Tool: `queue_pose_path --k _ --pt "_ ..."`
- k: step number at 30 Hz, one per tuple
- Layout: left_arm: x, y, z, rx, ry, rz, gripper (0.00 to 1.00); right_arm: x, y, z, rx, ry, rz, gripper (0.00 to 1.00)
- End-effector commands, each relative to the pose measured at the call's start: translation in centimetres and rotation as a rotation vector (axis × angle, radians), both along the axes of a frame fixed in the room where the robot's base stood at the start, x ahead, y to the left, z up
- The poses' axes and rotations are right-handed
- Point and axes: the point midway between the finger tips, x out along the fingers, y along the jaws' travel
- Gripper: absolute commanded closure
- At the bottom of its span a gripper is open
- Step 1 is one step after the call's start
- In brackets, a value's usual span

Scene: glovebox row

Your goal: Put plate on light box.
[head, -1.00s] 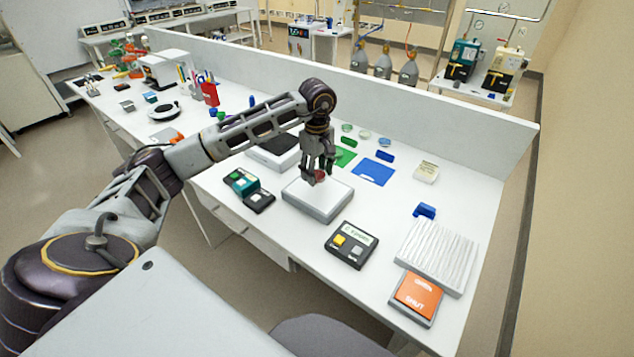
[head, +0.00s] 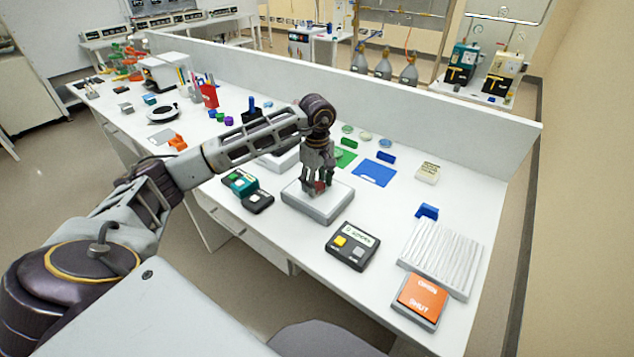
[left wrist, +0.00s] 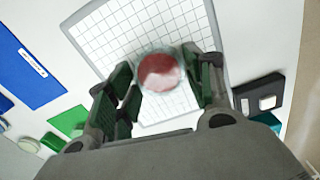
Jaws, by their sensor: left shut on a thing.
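The plate (left wrist: 160,72) is a small round clear dish with red contents; it shows between the fingers of my left gripper (left wrist: 160,88) in the left wrist view. In the head view a bit of its red shows at the fingertips of my left gripper (head: 319,188). The gripper is shut on the plate. The light box (head: 318,208) is a flat grey-white box on the bench, and its gridded top (left wrist: 118,35) lies under the plate in the left wrist view. I cannot tell whether the plate touches it. My right gripper is not in view.
A black box with yellow and grey buttons (head: 352,246) stands right of the light box. A teal and black device (head: 247,190) stands left. A blue mat (head: 374,173) and several round dishes lie behind. A ribbed white block (head: 440,257) and an orange-topped box (head: 420,299) are near the right end.

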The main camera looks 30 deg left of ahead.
Motion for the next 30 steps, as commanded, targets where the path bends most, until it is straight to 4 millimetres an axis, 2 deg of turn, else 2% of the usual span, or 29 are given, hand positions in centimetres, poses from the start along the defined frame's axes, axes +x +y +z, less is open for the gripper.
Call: queue_pose_path --k 1,6,22,30 --pt "0.0 0.0 -0.1 0.0 0.0 0.0 0.47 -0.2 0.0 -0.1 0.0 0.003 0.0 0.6" --pt "0.0 0.0 -0.1 0.0 0.0 0.0 0.26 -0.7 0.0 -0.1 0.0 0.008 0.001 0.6" --pt "0.0 0.0 0.3 0.0 0.0 0.0 0.26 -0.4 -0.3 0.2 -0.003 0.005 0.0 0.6" --pt "0.1 0.0 2.9 0.001 -0.003 0.0 0.26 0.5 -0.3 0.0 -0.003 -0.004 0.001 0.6"
